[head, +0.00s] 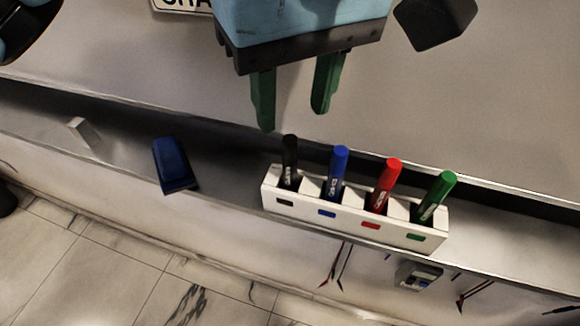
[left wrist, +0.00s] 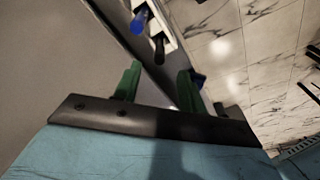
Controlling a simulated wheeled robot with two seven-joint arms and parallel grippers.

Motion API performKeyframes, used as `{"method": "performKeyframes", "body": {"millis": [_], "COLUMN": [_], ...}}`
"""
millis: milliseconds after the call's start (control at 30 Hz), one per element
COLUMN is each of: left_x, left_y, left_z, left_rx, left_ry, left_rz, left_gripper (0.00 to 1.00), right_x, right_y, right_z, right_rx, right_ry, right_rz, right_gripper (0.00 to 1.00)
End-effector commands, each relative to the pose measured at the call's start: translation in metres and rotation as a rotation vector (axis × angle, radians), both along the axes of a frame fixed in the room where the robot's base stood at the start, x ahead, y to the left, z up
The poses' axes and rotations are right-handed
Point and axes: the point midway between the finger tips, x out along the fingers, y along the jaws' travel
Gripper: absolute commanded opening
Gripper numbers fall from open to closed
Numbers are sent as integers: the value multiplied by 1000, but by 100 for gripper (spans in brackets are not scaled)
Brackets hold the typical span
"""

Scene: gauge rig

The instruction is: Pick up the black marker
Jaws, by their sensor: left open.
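The black marker (head: 289,160) stands upright in the leftmost slot of a white holder (head: 345,222). In the left wrist view the black marker (left wrist: 159,47) shows ahead of the fingers, beside the blue marker (left wrist: 139,20). My left gripper (head: 294,118) has two green fingers, is open and empty, and hangs above and behind the holder, with the black marker's cap just below the fingertips. The fingers (left wrist: 160,75) also show in the left wrist view, apart from the marker. My right gripper is not clearly in view.
Blue (head: 337,172), red (head: 384,185) and green (head: 436,196) markers fill the other slots. A blue eraser (head: 174,165) and a small pale block (head: 83,132) lie on the ledge to the left. Probes and a meter (head: 417,275) hang below. A whiteboard rises behind.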

Motion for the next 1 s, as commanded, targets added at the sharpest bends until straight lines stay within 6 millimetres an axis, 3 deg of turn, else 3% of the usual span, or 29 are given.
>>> {"method": "performKeyframes", "body": {"millis": [100, 367, 633, 933, 1000], "left_x": [2, 4, 10, 10, 10], "left_y": [2, 2, 5, 6, 6], "left_z": [-21, -40, -78, -85, -85], "left_rx": [0, -2, -2, -4, -4], "left_ry": [3, 4, 4, 3, 3], "left_rz": [0, 0, 0, 0, 0], "left_gripper": [41, 41, 41, 41, 35], "right_x": [0, -1, -1, -1, -1], "right_y": [0, 0, 0, -1, -1], "right_z": [0, 1, 5, 5, 5], "right_rx": [0, 0, 0, 0, -1], "right_ry": [1, 1, 2, 2, 2], "right_rz": [0, 0, 0, 0, 0], "right_gripper": [36, 36, 36, 36, 36]}}
